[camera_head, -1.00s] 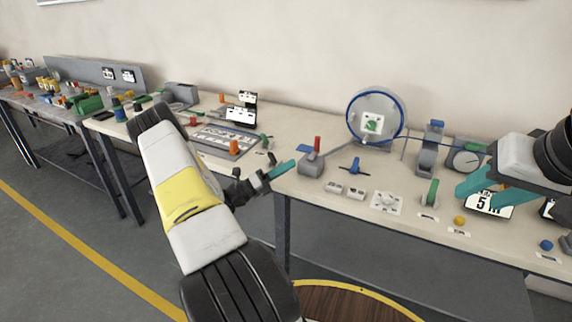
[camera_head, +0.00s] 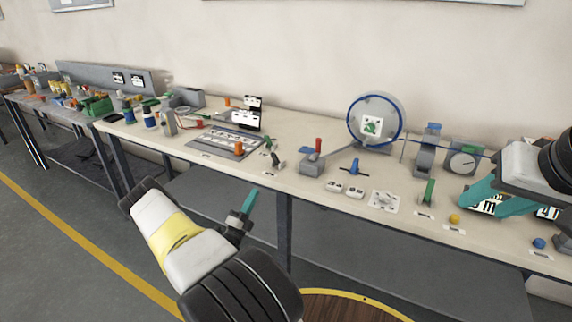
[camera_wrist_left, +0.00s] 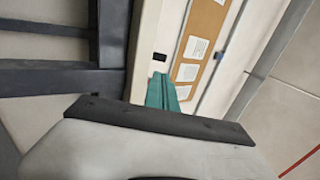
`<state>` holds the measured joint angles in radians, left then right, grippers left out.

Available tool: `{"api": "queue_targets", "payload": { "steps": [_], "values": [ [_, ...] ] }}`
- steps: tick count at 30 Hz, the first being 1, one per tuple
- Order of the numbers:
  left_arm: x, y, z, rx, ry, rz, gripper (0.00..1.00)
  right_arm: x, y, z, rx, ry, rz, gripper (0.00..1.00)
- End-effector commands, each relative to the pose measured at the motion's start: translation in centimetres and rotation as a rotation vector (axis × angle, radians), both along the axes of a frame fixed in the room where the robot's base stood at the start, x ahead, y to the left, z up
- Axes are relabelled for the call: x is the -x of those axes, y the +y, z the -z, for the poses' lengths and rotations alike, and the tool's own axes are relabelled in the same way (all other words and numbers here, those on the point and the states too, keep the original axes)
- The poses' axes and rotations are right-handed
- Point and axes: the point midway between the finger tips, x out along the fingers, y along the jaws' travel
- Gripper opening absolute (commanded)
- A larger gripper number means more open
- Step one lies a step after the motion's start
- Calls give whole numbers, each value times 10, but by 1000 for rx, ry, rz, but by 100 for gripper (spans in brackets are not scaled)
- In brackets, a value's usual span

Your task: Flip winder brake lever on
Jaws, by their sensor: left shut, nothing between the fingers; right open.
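The blue-rimmed winder wheel (camera_head: 374,122) stands at the back of the bench. Just left of it, a grey block (camera_head: 311,164) carries an upright red lever (camera_head: 318,145). A green lever (camera_head: 429,191) stands upright on a small plate further right. I cannot tell from labels which one is the brake lever. My left gripper (camera_head: 249,201) is shut and empty in front of the bench edge, apart from both levers; its teal fingers also show in the left wrist view (camera_wrist_left: 162,92). My right gripper (camera_head: 492,199) is open above the bench at the right, right of the green lever.
A blue-handled valve (camera_head: 353,168), a white dial plate (camera_head: 384,201), a yellow knob (camera_head: 454,218) and a blue knob (camera_head: 539,243) line the bench front. A round gauge (camera_head: 463,161) stands behind. The floor in front at left is clear.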

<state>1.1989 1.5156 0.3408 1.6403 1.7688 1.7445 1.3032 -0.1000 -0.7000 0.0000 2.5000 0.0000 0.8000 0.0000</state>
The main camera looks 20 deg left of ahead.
Motion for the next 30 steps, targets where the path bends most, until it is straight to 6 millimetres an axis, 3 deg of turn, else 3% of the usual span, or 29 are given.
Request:
{"api": "queue_targets", "payload": {
  "steps": [5,18,24,30],
  "values": [
    [-18,-2,-11,-4,-2,3,0,0,0,0,0,0,0,44],
    [-96,-9,-56,-4,-2,3,0,0,0,0,0,0,0,44],
    [-115,-10,-67,-2,-1,2,0,0,0,0,0,0,0,44],
    [-120,-10,-70,-2,0,1,0,0,0,0,0,0,0,44]
  ]
}}
